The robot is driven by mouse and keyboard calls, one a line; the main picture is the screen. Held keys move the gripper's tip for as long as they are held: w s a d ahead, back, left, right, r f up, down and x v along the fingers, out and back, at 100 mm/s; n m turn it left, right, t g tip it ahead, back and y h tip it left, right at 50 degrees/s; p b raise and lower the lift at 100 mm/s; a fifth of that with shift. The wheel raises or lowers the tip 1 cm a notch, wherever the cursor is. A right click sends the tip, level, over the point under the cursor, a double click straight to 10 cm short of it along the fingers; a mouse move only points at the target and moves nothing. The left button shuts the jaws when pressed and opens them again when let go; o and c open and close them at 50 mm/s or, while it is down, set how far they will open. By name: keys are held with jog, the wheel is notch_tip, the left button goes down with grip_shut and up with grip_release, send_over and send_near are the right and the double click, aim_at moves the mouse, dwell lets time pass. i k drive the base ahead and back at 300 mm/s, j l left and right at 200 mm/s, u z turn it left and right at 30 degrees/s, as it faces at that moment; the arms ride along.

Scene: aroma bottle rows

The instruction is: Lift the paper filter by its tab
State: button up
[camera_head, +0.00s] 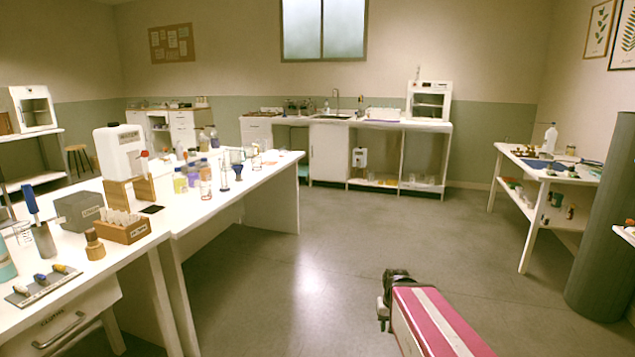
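I cannot make out a paper filter or its tab in this view; the small items on the benches are too far off to tell. Several bottles and glass vessels stand on the long white bench (276,172) at left, among them a clear vessel (237,158) and an amber-labelled bottle (205,180). My arm, pink and white, reaches in from the bottom, and its dark end, which looks like my gripper (385,306), is over open floor, well apart from every bench. Its fingers are too unclear to tell open from shut.
A wooden rack of vials (124,234), a grey box (76,212) and a white canister (119,152) stand on the left benches. A sink counter (330,120) runs along the back wall. A side table (528,165) and a grey cylinder (606,230) stand right. The middle floor is clear.

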aim_at(126, 222)
jog(key=u, duration=1.9)
